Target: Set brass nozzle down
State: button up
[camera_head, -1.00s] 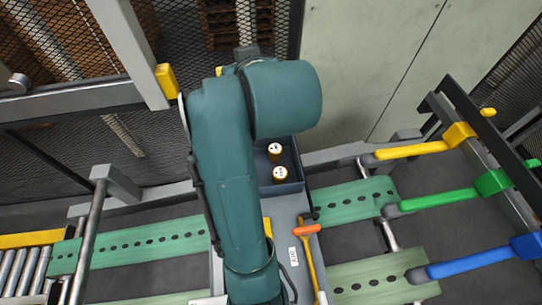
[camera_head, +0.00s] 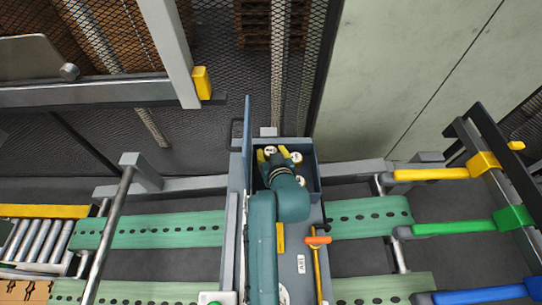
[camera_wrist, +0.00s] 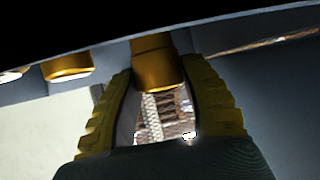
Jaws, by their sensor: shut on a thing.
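My gripper (camera_head: 272,155) is at the blue-grey bin, with its yellow fingers inside the bin's outline. The fingers are shut on a brass nozzle (camera_wrist: 157,62), which stands between the fingertips in the wrist view. Its pale top (camera_head: 270,149) shows between the fingers in the head view. Two other nozzles, one at the back right (camera_head: 296,157) and one nearer (camera_head: 301,181), are in the bin to the right of my gripper. Whether the held nozzle touches the bin floor is hidden.
The bin's wall (camera_head: 317,172) closes in on the right, and a tall blue-grey panel (camera_head: 247,130) stands on the left. An orange-handled tool (camera_head: 317,241) lies in front. Green perforated belts (camera_head: 370,217) run to both sides.

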jog(key=shift+f, duration=1.35)
jog(key=shift+f, duration=0.2)
jog(key=o, duration=0.9)
jog(key=shift+r, duration=0.1)
